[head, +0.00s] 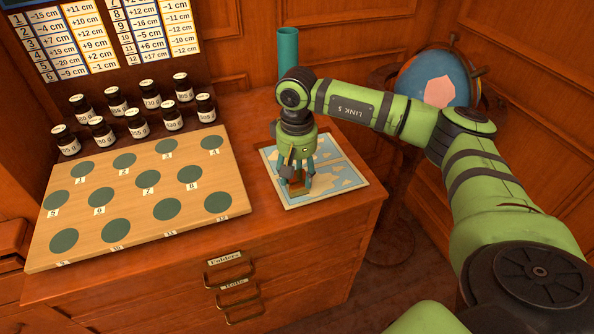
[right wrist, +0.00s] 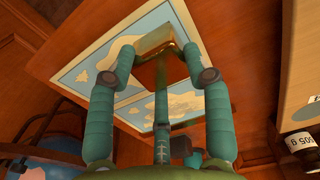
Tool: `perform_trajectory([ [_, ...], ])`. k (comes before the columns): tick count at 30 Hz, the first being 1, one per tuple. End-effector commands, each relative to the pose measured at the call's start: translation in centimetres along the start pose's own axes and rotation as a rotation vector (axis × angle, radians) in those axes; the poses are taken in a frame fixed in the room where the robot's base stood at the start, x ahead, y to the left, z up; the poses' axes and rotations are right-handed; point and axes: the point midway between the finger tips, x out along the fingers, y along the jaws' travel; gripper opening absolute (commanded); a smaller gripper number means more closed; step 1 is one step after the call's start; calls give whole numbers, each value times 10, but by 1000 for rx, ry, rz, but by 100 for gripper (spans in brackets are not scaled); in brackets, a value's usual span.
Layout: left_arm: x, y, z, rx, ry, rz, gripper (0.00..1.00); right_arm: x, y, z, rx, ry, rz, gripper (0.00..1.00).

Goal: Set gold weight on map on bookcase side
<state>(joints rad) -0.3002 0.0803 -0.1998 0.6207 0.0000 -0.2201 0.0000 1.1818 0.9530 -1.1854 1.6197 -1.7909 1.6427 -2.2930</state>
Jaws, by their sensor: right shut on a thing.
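My right gripper (head: 297,180) points down over the left part of the map (head: 342,186), on the right end of the cabinet top. In the right wrist view its teal fingers (right wrist: 163,58) are closed around the gold weight (right wrist: 154,39), a shiny block between the fingertips. The map also shows behind it in the wrist view (right wrist: 97,60), as blue panels with pale land shapes. In the head view the fingers mostly hide the weight. I cannot tell whether the weight touches the map. My left gripper is not in view.
A wooden board (head: 130,216) with green numbered discs lies left of the map. Several labelled dark jars (head: 137,123) stand behind it under a number chart (head: 103,33). A teal cylinder (head: 288,52) stands behind the gripper. A globe (head: 436,78) stands beyond the cabinet at right.

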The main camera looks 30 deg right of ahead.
Motion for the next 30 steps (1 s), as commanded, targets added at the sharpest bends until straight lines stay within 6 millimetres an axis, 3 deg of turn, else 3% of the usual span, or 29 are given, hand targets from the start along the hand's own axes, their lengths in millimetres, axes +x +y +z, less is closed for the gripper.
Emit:
perform_trajectory([
  [30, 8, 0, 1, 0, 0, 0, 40, 8, 0, 0, 0, 2, -1, 0],
])
